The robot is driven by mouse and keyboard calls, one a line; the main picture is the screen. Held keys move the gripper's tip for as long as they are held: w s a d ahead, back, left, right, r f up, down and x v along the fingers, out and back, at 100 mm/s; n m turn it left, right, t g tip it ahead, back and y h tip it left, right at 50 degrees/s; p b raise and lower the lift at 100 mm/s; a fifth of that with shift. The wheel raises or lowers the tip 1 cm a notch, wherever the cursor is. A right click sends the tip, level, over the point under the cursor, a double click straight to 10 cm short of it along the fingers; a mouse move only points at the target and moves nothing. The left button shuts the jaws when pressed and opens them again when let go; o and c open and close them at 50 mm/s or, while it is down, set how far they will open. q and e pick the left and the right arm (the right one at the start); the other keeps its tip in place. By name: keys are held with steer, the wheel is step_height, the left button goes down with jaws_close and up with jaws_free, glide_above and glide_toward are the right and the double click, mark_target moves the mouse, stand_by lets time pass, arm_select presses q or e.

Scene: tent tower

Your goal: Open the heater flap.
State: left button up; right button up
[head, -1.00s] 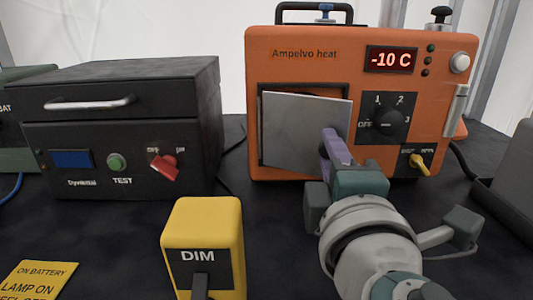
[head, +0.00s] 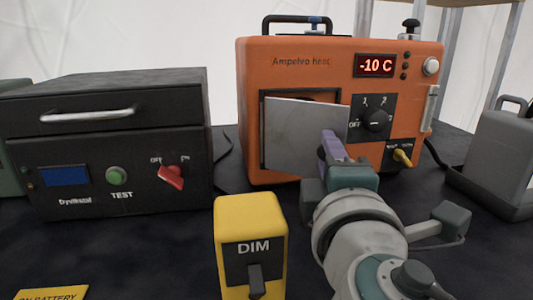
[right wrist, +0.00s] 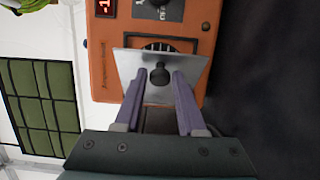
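The orange heater (head: 290,50) stands at the back. Its grey metal flap (head: 290,130) stands ajar, its right edge swung out from the heater front and a dark opening showing above it. In the right wrist view the flap (right wrist: 190,72) has a black knob (right wrist: 159,76) on its face, with part of a dark round grille showing behind. My right gripper (head: 325,145) is at the right part of the flap. Its purple fingers (right wrist: 159,82) are spread on either side of the knob, with a gap visible. My left gripper is out of view.
A yellow DIM box (head: 250,215) stands in front of the heater, left of my right arm. A black test unit (head: 110,130) with a red switch stands at the left. A grey case (head: 500,150) stands at the right.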

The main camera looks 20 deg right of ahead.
steer(key=o, duration=0.3)
steer(key=b+v, duration=0.1)
steer(key=v, duration=0.9)
steer(key=shift+c, duration=0.3)
